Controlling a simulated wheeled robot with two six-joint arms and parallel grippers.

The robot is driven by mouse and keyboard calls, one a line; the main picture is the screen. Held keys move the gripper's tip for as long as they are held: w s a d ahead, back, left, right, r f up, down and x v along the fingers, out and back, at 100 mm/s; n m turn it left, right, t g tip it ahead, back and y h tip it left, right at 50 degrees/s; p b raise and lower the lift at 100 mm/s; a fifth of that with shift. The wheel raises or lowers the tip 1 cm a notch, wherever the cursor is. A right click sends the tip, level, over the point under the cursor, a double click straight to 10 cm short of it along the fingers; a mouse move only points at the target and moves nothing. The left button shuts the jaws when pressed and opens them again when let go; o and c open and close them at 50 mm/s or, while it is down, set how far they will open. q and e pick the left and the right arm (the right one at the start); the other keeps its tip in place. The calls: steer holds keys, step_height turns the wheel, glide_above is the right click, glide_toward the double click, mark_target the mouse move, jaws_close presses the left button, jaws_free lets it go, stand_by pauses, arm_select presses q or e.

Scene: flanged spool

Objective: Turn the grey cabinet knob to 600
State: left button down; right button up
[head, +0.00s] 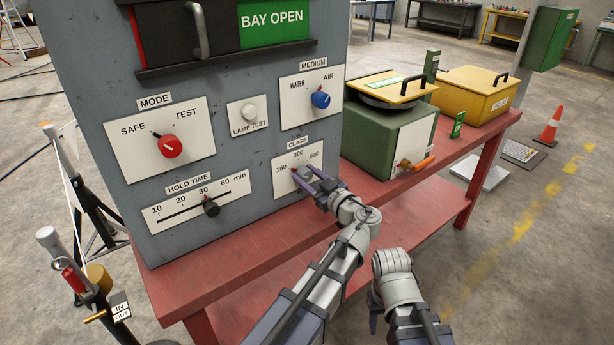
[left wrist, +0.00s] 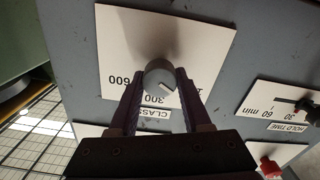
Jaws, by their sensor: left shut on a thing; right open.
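The grey cabinet knob (head: 306,174) sits on the white CLASS plate (head: 281,184), marked 150, 300 and 600, low on the cabinet's right side. In the left wrist view the knob (left wrist: 160,74) appears with the plate upside down. My left gripper (head: 308,178) is shut on the knob, one finger on each side, also seen in the left wrist view (left wrist: 160,84). My right gripper (head: 375,316) is open, low and away from the cabinet, partly hidden by its own arm.
The grey cabinet (head: 222,73) stands on a red bench (head: 262,251). Nearby controls are the red MODE knob (head: 171,146), blue MEDIUM knob (head: 320,99), lamp button (head: 249,112) and HOLD TIME slider (head: 211,208). A green box (head: 375,139) stands close to the right.

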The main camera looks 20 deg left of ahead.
arm_select(q)
steer(key=m, duration=1.2)
steer(key=shift+w+d, duration=0.1)
steer(key=m, duration=0.6)
steer(key=shift+f+m, duration=0.15)
steer(key=shift+m, duration=0.15)
steer(key=m, duration=0.5)
steer(key=shift+f, duration=0.1)
steer(key=shift+m, duration=0.3)
steer(key=shift+c, duration=1.8)
jaws_free()
steer(key=shift+d, duration=0.1)
